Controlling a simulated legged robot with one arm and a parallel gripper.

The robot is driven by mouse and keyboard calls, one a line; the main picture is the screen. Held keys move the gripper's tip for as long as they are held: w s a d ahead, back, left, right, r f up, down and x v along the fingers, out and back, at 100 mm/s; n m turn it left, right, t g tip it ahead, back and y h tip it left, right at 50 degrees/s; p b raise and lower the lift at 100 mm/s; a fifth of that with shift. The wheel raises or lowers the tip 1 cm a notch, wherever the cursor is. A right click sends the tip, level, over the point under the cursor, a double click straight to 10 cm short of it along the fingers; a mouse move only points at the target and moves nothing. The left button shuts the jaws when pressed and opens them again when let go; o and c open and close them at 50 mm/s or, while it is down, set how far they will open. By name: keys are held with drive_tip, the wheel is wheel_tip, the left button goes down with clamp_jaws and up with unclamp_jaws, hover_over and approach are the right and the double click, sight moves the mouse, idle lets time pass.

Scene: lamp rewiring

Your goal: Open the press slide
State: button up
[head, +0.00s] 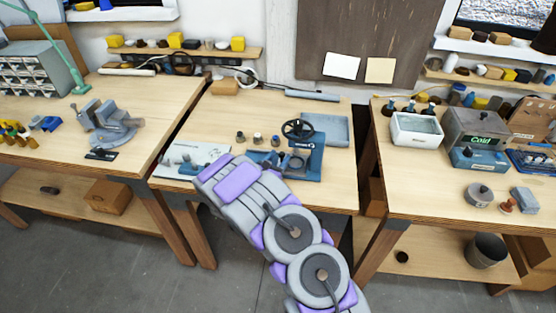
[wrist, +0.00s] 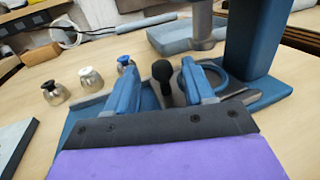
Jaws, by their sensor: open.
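The blue press (head: 307,162) stands on the middle bench with a black handwheel (head: 298,128) on top. In the wrist view, the blue press column (wrist: 257,40) rises at the right from a blue base. A black rounded knob (wrist: 163,72) stands upright beside a flat grey-black part of the press. My gripper (wrist: 157,78) is open, with a blue-grey finger on either side of the knob in this view. I cannot tell whether either finger touches it. In the head view my arm hides most of the gripper and the near side of the press.
Several small metal parts with coloured tops (wrist: 91,78) stand left of my gripper. A blue-grey tray (head: 325,128) lies behind the press. A pale board (head: 190,160) with parts lies to its left. A vise (head: 105,125) stands on the left bench.

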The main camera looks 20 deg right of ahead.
drive_tip(key=shift+d, duration=0.1)
clamp_jaws()
idle(0.3)
